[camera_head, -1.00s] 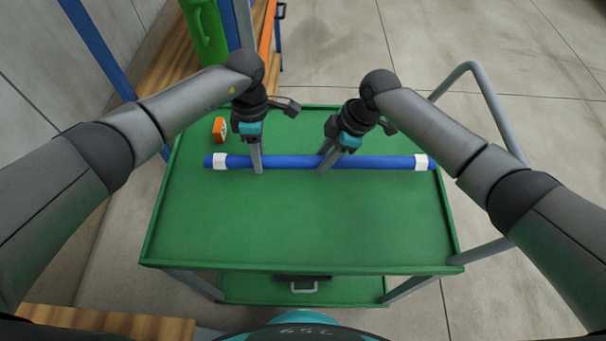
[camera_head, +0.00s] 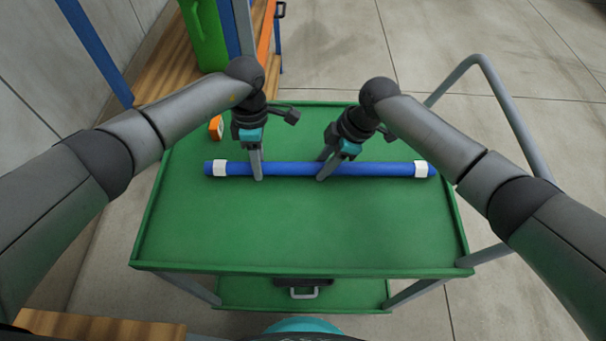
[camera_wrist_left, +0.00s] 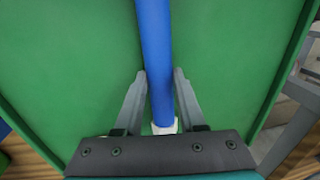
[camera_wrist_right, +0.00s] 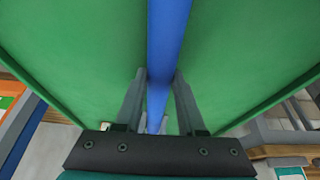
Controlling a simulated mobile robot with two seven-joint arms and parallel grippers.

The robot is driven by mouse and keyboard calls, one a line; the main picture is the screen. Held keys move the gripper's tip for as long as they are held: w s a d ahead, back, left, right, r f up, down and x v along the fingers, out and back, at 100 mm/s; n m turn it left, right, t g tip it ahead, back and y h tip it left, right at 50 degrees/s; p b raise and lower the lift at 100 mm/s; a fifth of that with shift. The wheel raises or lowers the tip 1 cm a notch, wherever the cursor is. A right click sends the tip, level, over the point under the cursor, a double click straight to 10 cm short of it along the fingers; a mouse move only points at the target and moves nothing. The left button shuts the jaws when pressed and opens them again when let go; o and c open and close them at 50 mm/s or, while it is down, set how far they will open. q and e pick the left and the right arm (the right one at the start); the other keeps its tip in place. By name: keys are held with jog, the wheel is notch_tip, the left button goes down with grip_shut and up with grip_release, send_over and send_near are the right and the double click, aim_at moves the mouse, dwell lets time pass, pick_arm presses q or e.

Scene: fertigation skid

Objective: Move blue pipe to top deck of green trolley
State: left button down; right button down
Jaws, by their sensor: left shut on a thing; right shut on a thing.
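The blue pipe (camera_head: 290,169) has a white band near each end and runs left to right over the top deck of the green trolley (camera_head: 300,235). My left gripper (camera_head: 257,172) is shut on the pipe left of its middle; its fingers flank the pipe in the left wrist view (camera_wrist_left: 160,85). My right gripper (camera_head: 325,172) is shut on the pipe right of its middle; its fingers flank the pipe in the right wrist view (camera_wrist_right: 162,82). I cannot tell whether the pipe touches the deck or hangs slightly above it.
A small orange item (camera_head: 215,128) sits at the deck's back left, partly behind my left arm. A grey handle (camera_head: 505,100) rises at the trolley's right. A wooden bench with a green container (camera_head: 204,35) stands behind left. The front of the deck is clear.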

pick_arm(q)
jog(key=shift+f, duration=0.25)
pick_arm(e)
jog(key=shift+a+f, duration=0.1)
jog(key=shift+f, duration=0.15)
pick_arm(q)
jog(key=c, duration=0.5)
grip_release()
pick_arm(e)
jog(key=c, duration=0.5)
grip_release()
pick_arm(q)
jog(key=shift+r, duration=0.2)
notch_tip(320, 180, up, 12)
jog(key=w, duration=0.1)
jog(key=shift+w+f, duration=0.2)
jog(key=shift+w, duration=0.2)
pick_arm(e)
jog(key=v, duration=1.2)
